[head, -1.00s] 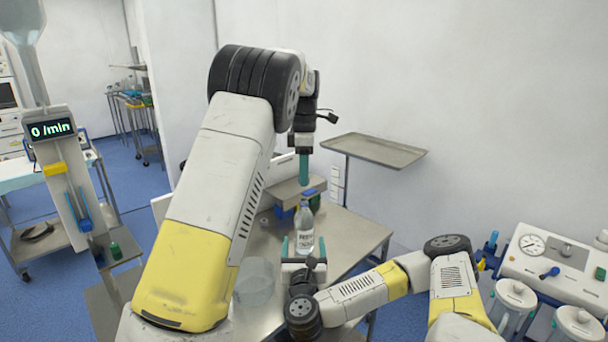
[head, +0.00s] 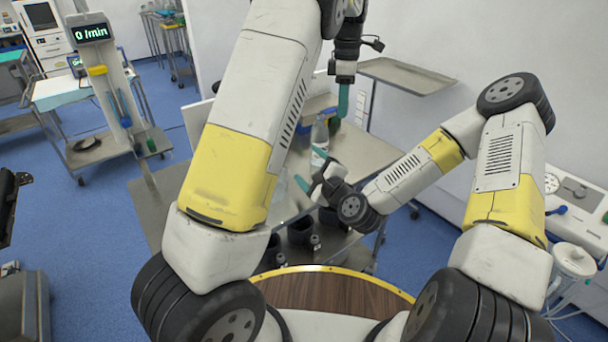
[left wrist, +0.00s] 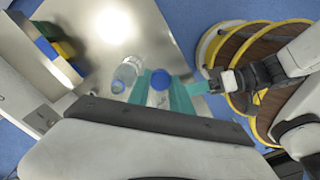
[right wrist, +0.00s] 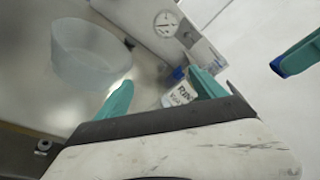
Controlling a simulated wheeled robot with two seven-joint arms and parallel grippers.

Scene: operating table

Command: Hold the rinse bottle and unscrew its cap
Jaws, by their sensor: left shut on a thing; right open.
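The clear rinse bottle (head: 320,138) stands upright on the steel table. It also shows in the left wrist view (left wrist: 126,72), and its label shows behind a finger in the right wrist view (right wrist: 178,97). My left gripper (head: 343,101) is raised to the right of the bottle, apart from it. It is shut on the blue cap (left wrist: 160,80), which is off the bottle; the cap's edge shows in the right wrist view (right wrist: 277,67). My right gripper (head: 311,168) is low on the near side of the bottle, tilted and open, with nothing between its fingers.
A clear round bowl (right wrist: 90,52) stands on the steel table (head: 370,152) near my right gripper. A box with blue and yellow items (left wrist: 55,45) lies behind the bottle. A raised metal tray (head: 408,75) stands at the back right. A gauge device (head: 585,195) is far right.

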